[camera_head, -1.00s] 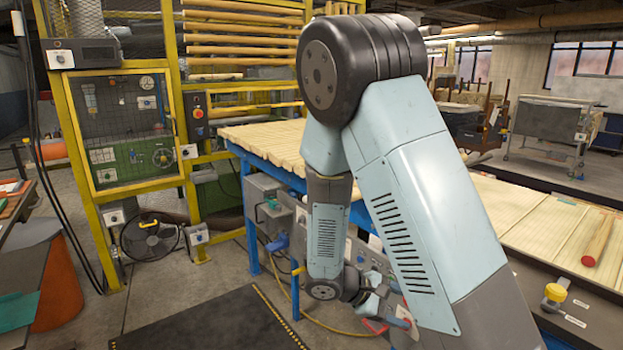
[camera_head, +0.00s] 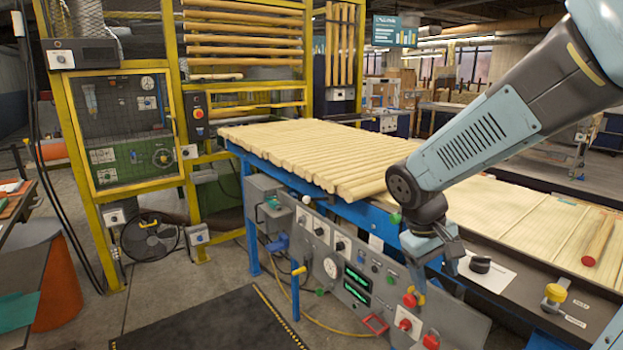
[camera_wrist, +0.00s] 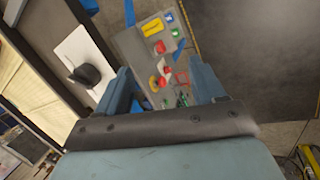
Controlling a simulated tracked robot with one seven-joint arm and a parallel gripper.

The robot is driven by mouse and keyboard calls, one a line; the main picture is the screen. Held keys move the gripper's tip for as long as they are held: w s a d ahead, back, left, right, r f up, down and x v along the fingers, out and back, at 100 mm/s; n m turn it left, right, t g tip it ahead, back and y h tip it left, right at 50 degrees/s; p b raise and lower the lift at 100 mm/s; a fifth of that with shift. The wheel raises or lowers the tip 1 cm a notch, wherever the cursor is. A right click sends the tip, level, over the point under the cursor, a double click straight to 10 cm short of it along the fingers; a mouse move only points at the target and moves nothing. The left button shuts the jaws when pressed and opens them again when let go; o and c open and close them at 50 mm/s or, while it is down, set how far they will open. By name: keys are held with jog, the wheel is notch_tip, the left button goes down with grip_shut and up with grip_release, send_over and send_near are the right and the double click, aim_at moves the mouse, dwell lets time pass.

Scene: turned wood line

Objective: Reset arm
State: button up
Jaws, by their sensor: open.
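My gripper (camera_head: 433,270) is at the right of the head view, pointing down in front of the blue work table's edge. It hangs over the sloped grey control panel (camera_head: 325,238) with its dials and red and green buttons. In the wrist view my gripper (camera_wrist: 163,88) shows two blue fingers spread apart with nothing between them. Beyond the fingers the control panel (camera_wrist: 140,45) shows, with red and yellow controls. No object is held.
A black knob on a white plate (camera_head: 493,272) is right beside my gripper. A yellow-topped button (camera_head: 554,295) and a red-ended wood rod (camera_head: 599,240) lie further right. Turned wood rods (camera_head: 290,150) cover the table. A dark floor mat (camera_head: 215,325) lies clear in front.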

jog(key=s+r+m+t+y, duration=0.3)
jog(key=s+r+t, duration=0.2)
jog(key=s+r, duration=0.3)
jog(key=shift+a+r+m+y, duration=0.2)
jog(key=shift+r+m+y, duration=0.15)
jog(key=shift+r, duration=1.8)
